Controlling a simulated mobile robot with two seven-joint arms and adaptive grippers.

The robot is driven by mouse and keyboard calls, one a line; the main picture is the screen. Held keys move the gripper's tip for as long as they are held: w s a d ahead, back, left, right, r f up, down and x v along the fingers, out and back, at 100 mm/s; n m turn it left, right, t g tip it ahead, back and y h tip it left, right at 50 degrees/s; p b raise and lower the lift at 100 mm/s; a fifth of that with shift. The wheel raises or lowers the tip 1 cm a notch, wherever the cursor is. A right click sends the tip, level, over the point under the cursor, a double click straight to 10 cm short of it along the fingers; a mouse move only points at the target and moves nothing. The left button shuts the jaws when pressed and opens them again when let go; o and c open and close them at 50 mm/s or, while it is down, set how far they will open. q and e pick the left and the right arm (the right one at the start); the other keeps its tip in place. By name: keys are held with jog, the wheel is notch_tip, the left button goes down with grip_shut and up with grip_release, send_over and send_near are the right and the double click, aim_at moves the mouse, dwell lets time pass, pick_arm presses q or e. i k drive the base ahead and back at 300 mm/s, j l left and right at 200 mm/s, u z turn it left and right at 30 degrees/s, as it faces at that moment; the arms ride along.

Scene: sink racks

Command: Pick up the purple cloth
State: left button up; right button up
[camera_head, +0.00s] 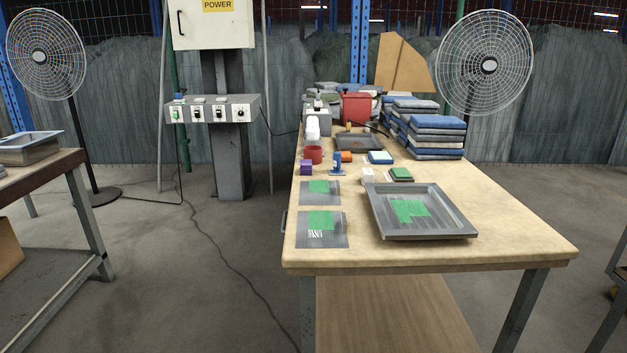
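A small purple item (306,167), which looks like a folded cloth or block, sits near the left edge of the wooden table (510,240). It is just in front of a red round container (314,153) and to the left of a blue upright piece (337,163). It is too small to tell its exact form. Neither of my grippers is in view.
A grey tray (455,231) with green tape and two flat grey plates (332,236) (331,198) lie nearer the front. Stacks of folded blue and grey cloths (436,138) stand at the back right. A green-topped block (401,174) and white block (367,175) are mid-table.

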aim_at(307, 166)
jog(key=j+u, duration=0.1)
jog(key=u, duration=1.4)
jog(key=i+j+z, duration=0.1)
jog(key=i, duration=0.6)
jog(key=i+j+z, duration=0.1)
jog(key=i, duration=0.6)
jog(key=i+l+z, duration=0.1)
jog(key=i+z, duration=0.25)
jog(key=i+j+z, duration=0.1)
jog(key=i+z, duration=0.2)
jog(key=i, duration=0.25)
jog(key=i+j+z, duration=0.15)
jog(key=i+z, duration=0.2)
jog(key=i+l+z, duration=0.15)
jog(key=i, duration=1.65)
jog(key=i+j+z, duration=0.3)
jog(key=i, duration=0.2)
jog(key=i+j+z, duration=0.25)
jog(key=i, duration=0.25)
jog(key=z, duration=2.3)
jog(key=l+z, duration=0.15)
jog(key=z, duration=0.7)
jog(key=l+z, duration=0.15)
jog(key=z, duration=0.3)
